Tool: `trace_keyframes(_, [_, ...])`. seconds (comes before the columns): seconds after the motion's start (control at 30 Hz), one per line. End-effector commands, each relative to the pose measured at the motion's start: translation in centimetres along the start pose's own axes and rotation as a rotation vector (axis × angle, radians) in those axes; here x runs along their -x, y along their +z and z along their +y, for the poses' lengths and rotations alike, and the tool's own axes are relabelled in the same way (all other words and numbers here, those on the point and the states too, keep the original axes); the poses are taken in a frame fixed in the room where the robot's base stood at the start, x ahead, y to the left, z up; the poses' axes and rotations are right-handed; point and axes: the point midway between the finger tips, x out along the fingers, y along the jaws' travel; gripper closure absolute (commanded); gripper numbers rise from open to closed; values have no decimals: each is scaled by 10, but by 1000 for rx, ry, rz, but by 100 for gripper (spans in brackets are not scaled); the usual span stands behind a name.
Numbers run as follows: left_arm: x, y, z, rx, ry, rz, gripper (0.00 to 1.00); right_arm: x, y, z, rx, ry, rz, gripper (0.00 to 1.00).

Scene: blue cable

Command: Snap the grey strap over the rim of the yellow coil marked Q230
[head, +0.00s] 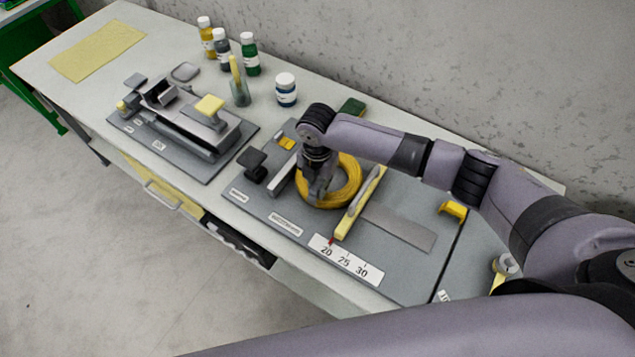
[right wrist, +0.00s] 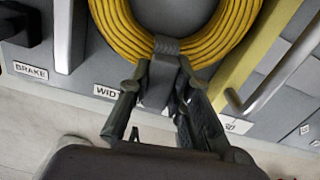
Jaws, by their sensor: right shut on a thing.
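The yellow coil (head: 352,180) lies on the grey board; its near rim fills the top of the right wrist view (right wrist: 212,42). I cannot read a Q230 mark on it. My right gripper (head: 316,190) is over the coil's near left side. In the right wrist view the right gripper (right wrist: 162,78) is shut on the grey strap (right wrist: 167,46), one finger on each side of it. The strap's upper end lies against the coil's near rim; I cannot tell whether it is snapped over. My left gripper is not in view.
A yellow bar (head: 358,205) with a metal handle stands close to the coil's right side. A black-knobbed brake lever (head: 257,165) is to its left. A white scale plate (head: 345,260) lies in front. Several bottles (head: 286,90) stand at the back.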

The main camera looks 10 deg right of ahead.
Motion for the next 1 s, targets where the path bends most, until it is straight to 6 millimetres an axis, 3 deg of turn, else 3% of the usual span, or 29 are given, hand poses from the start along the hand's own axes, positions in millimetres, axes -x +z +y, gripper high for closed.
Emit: trace_keyframes(1.0, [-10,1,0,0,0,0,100,-18,0,0,1,0,0,94])
